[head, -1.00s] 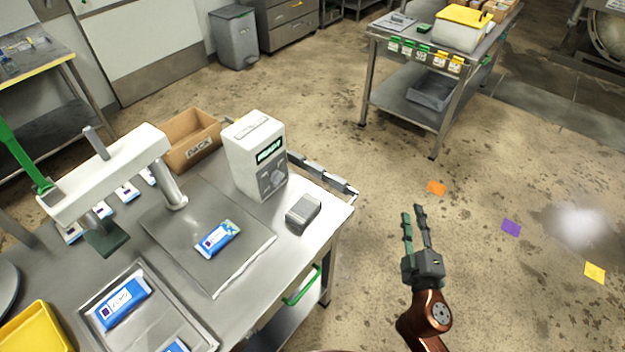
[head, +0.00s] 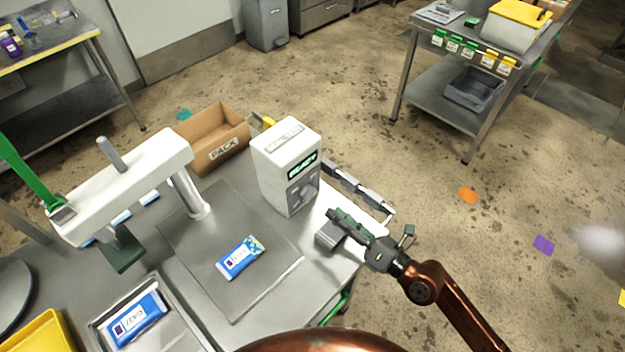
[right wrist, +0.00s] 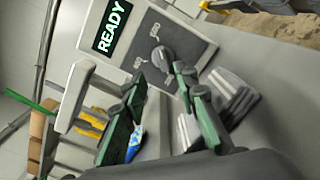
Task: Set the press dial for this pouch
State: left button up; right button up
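The white press control box (head: 286,165) stands on the steel table, and its screen reads READY. Its dark round dial (right wrist: 163,57) sits on a grey panel below the screen, with small marks around it that I cannot read for certain. My left gripper is not in view.
A small grey block (head: 328,236) is partly hidden by my right gripper. A cardboard PACK box (head: 213,140) stands behind. A steel tray (head: 102,318) holding another blue pouch is at the front left.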

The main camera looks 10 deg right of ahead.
aim_at(314, 194)
jog(key=shift+w+a+f, duration=0.1)
jog(key=shift+w+a, duration=0.15)
jog(key=shift+w, duration=0.75)
jog(key=x, duration=0.5)
jog(key=shift+a+p, duration=0.15)
jog(key=shift+p, duration=0.15)
jog(key=shift+w+a, duration=0.2)
jog(key=shift+w, duration=0.1)
jog(key=shift+w+a, duration=0.15)
jog(key=shift+w, duration=0.1)
jog(key=shift+c, duration=0.3)
grip_shut()
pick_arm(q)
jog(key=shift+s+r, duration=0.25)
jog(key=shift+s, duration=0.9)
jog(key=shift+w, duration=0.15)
